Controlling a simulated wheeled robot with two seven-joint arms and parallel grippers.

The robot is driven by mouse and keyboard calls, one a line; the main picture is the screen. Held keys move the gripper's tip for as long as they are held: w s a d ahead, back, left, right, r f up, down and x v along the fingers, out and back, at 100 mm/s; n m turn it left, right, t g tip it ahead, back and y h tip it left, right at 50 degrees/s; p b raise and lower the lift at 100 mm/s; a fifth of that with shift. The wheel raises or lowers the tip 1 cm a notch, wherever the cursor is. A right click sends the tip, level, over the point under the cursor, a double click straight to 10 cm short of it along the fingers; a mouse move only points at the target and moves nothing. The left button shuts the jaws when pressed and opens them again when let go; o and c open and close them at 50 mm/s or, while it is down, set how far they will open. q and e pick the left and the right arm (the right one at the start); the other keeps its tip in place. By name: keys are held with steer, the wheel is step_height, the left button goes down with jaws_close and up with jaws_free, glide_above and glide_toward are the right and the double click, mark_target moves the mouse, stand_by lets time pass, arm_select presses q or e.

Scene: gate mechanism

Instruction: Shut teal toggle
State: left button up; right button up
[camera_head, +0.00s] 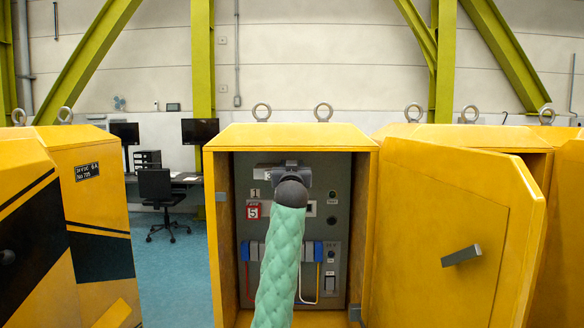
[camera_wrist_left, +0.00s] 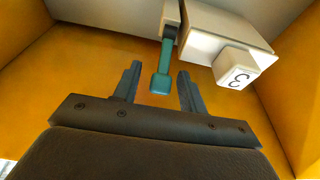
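The teal toggle (camera_wrist_left: 161,75) shows in the left wrist view as a flat lever with a wider end, on a dark pivot at the side of a white box. My left gripper (camera_wrist_left: 159,72) is open, with one dark finger on each side of the lever; its wide end lies between them in the picture, with gaps on both sides. I cannot tell the depth between them. In the head view my left gripper (camera_head: 291,170) is at the upper part of the panel inside the open yellow cabinet and hides the toggle. My right gripper is not in view.
The cabinet (camera_head: 222,137) has side walls close around my arm. Its panel (camera_head: 340,215) carries a red-marked label (camera_head: 253,211), switches and wires. The yellow door (camera_head: 440,235) stands open at the right. A block marked 3 (camera_wrist_left: 236,70) sits right of the toggle.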

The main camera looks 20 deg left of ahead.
arm_select(q)
steer(key=b+v, duration=0.1)
steer(key=v, duration=0.6)
steer(key=shift+s+b, duration=0.35)
steer(key=shift+b, duration=0.05)
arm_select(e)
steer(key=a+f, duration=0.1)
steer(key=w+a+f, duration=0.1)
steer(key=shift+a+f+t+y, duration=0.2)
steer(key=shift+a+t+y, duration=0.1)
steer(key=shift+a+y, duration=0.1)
arm_select(q)
steer(key=shift+d+f, duration=0.1)
steer(key=shift+f, duration=0.05)
